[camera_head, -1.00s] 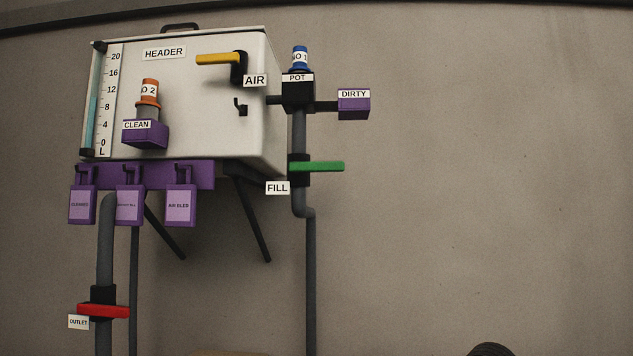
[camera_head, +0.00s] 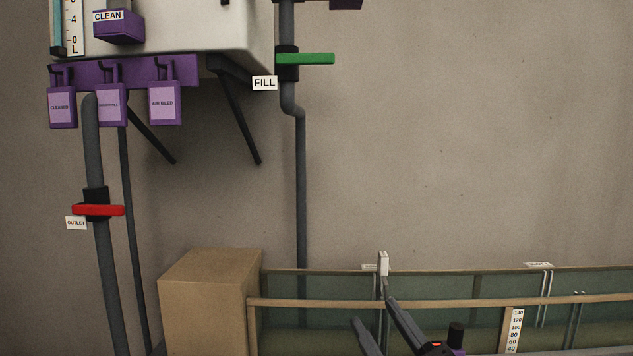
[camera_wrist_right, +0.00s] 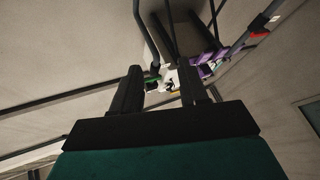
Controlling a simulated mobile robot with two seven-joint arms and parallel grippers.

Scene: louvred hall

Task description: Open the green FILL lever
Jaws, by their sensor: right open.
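The green FILL lever (camera_head: 306,59) sticks out level to the right from a black valve body (camera_head: 287,63) on the grey vertical pipe. The white FILL label (camera_head: 264,83) is at its lower left. In the right wrist view the lever (camera_wrist_right: 152,79) shows small and far off, between the fingertips. My right gripper (camera_head: 372,310) is at the bottom of the head view, well below the lever and to its right. It is open, empty and apart from the lever; its fingers also show in the right wrist view (camera_wrist_right: 163,72). My left gripper is not in view.
The white header tank (camera_head: 170,35) is cut off at the top, with purple tags (camera_head: 112,95) beneath. A red outlet lever (camera_head: 98,210) is on the left pipe. A cardboard box (camera_head: 208,300) and a glass-sided trough (camera_head: 450,285) stand below. The wall right of the lever is clear.

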